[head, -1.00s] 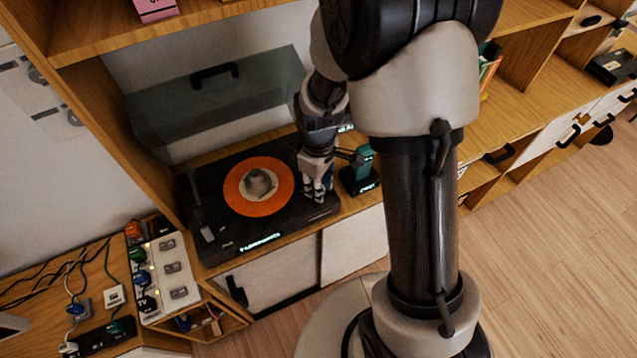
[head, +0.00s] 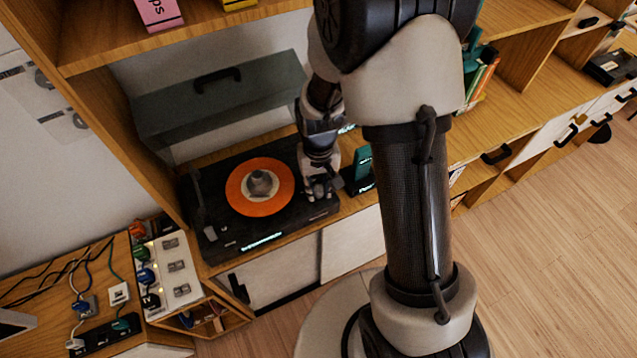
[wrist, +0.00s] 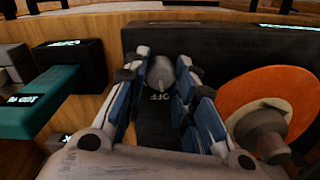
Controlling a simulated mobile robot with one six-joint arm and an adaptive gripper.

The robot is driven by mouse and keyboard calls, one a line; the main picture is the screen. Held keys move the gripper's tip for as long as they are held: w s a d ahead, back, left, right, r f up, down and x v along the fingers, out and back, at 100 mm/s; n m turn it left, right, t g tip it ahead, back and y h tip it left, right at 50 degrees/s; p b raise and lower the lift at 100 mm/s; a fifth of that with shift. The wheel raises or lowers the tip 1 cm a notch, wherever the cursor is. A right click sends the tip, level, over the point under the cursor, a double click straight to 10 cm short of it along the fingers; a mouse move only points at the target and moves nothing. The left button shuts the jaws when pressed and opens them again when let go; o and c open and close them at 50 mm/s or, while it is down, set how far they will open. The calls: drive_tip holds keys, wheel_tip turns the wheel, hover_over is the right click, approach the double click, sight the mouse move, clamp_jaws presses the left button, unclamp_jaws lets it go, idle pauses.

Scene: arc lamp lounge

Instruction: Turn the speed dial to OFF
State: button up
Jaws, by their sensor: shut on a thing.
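The speed dial (wrist: 160,74) is a small grey knob on the black turntable (head: 210,232), at the end beside the orange record (head: 240,205). In the wrist view my gripper (wrist: 164,62) has one blue-and-grey finger on each side of the dial and is shut on it. A white OFF label (wrist: 160,97) shows on the deck between the fingers, just below the dial. I cannot make out which mark the dial points to. In the head view my gripper (head: 320,190) is at the turntable's right end and hides the dial.
The turntable's dark lid (head: 220,100) stands raised behind it. A teal and black object (head: 362,165) stands close to the right of my gripper. A shelf (head: 200,45) runs above. A panel with switches (head: 176,265) lies at the lower left.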

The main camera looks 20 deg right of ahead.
sight(318, 188)
drive_tip(key=shift+m, duration=0.9)
drive_tip(key=o, duration=1.1)
wheel_tip(318, 188, up, 12)
idle(0.3)
